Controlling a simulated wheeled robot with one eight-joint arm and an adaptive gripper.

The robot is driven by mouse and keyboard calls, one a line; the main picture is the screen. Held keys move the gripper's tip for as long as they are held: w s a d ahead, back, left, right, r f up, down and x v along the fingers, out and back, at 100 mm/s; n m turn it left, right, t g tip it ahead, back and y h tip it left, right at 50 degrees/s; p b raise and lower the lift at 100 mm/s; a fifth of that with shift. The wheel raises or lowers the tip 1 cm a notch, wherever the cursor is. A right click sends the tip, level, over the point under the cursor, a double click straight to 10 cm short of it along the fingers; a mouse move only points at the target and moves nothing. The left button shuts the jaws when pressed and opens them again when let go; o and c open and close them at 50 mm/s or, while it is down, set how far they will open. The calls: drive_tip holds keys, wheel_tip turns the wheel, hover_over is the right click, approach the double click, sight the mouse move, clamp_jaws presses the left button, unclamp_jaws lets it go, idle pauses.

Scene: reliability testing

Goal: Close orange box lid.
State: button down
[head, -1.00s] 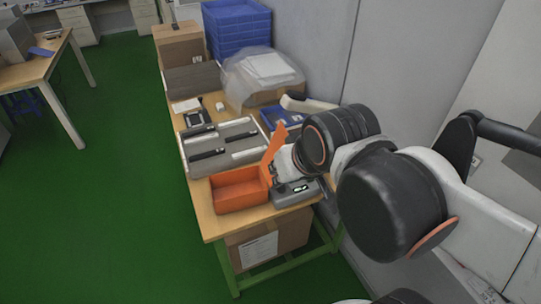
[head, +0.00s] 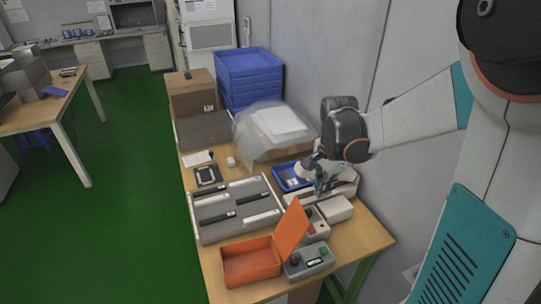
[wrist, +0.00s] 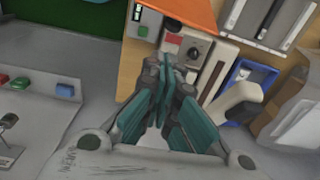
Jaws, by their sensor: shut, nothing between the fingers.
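The orange box (head: 252,262) sits at the near end of the wooden table in the head view, open and seemingly empty. Its orange lid (head: 292,229) stands up on the box's right side, tilted to the right. In the wrist view the lid (wrist: 190,12) shows at the top, cut off by the edge. My gripper (head: 322,184) is behind and right of the lid, above the devices, and apart from the lid. In the wrist view my gripper (wrist: 172,78) has its fingers together with nothing between them.
A grey device with a green button (head: 308,262) stands right of the box. A grey tray (head: 235,225) with black and white bars lies behind the box. A blue bin (head: 290,177) and a plastic-wrapped carton (head: 273,128) are farther back. A grey wall bounds the right.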

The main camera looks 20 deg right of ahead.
drive_tip(key=d+f+m+b, duration=0.2)
drive_tip(key=d+f, duration=0.1)
drive_tip(key=f, duration=0.9)
drive_tip(key=shift+g, duration=0.3)
drive_tip(key=shift+w+a+r, duration=0.25)
drive_tip(key=shift+a+r, duration=0.3)
drive_tip(key=shift+a, duration=0.3)
drive_tip(key=shift+w+a+r, duration=0.2)
drive_tip(key=shift+a+r, duration=0.3)
drive_tip(key=shift+a, duration=0.35)
